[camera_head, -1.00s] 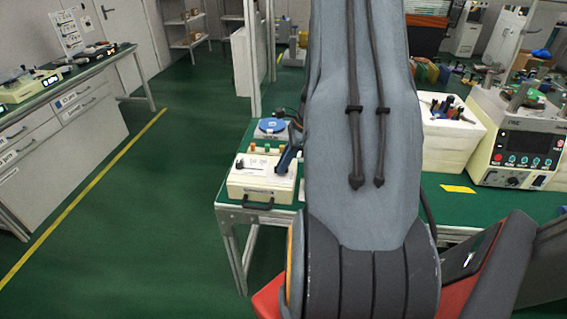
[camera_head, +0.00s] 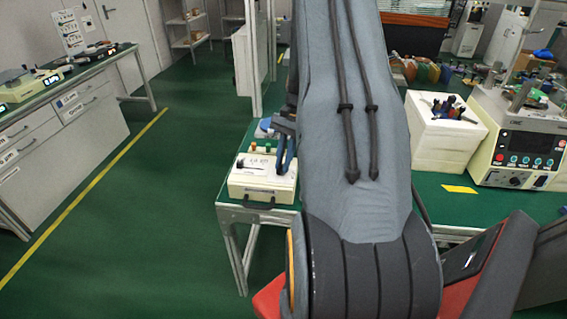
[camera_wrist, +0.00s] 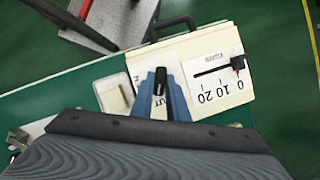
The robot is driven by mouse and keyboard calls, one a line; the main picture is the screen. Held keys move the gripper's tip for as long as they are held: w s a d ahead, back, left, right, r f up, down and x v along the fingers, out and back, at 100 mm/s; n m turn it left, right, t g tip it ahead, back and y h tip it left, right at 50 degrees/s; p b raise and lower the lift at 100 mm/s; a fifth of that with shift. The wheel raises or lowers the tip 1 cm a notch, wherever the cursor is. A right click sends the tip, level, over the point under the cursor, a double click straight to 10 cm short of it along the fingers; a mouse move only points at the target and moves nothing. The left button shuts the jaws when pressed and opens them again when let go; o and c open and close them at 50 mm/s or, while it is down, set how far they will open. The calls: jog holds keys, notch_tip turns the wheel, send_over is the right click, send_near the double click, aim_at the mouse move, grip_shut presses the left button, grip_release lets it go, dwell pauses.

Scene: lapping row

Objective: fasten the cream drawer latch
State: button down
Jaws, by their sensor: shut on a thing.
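The cream drawer box (camera_head: 262,188) stands at the left end of the green bench, with a black handle (camera_head: 261,204) at its front. In the wrist view the box (camera_wrist: 226,50) shows its white top label, a black slider knob (camera_wrist: 238,63) near the 0 of a scale marked 0, 10, 20, and the handle (camera_wrist: 172,27). My gripper (camera_wrist: 160,78), with blue fingers, is over the box and shut on a narrow dark piece, seemingly the latch lever (camera_wrist: 160,82). The fingers hide its base. The gripper also shows in the head view (camera_head: 285,160), at the box's right side.
A white bin of tools (camera_head: 447,135) and a control unit (camera_head: 515,145) stand on the bench to the right. The floor left of the bench is clear. My arm hides the bench middle.

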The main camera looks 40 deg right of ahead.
jog(key=n, duration=0.2)
jog(key=n+g+h, duration=0.1)
jog(key=n, duration=0.1)
jog(key=shift+w+n+g+b, duration=0.2)
jog(key=shift+n+g+b, duration=0.1)
jog(key=shift+n, duration=0.4)
jog(key=c, duration=1.7)
grip_release()
jog(key=shift+a, duration=0.1)
jog(key=b+v, duration=0.2)
jog(key=v, duration=0.6)
jog(key=shift+f, duration=0.1)
